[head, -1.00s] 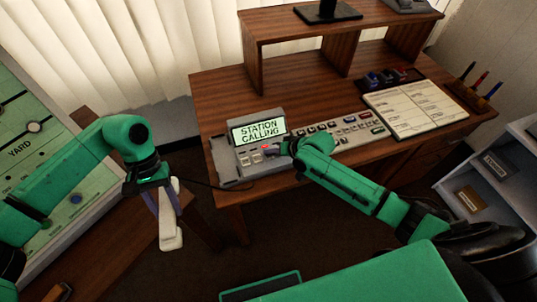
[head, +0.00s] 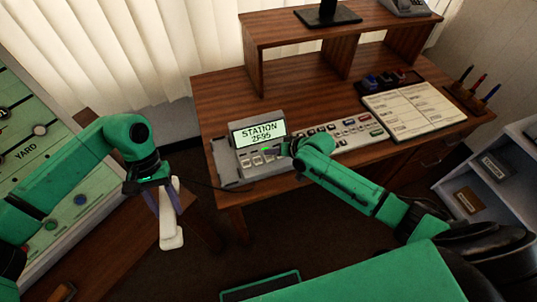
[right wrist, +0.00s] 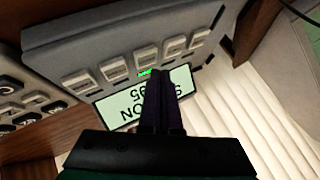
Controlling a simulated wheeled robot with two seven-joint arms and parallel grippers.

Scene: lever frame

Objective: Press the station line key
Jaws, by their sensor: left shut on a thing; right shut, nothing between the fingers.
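The grey phone console (head: 241,173) stands at the desk's left front, its screen (head: 258,134) reading "STATION" over a short code that looks like "2F95". Below the screen is a row of keys; a green light (head: 266,149) glows above them, also seen in the right wrist view (right wrist: 146,72). My right gripper (right wrist: 160,76) is shut and empty, its fingertips at the key row beside the green light. Whether they touch a key I cannot tell. My left gripper (head: 164,205) is shut on a white handset (head: 172,239), hanging left of the desk.
A key panel (head: 352,129) lies right of the console, and a paper form (head: 415,108) beyond it. A shelf riser (head: 280,27) stands at the back. A green yard panel (head: 70,190) is at the left. A dark cord (head: 205,186) runs left from the console.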

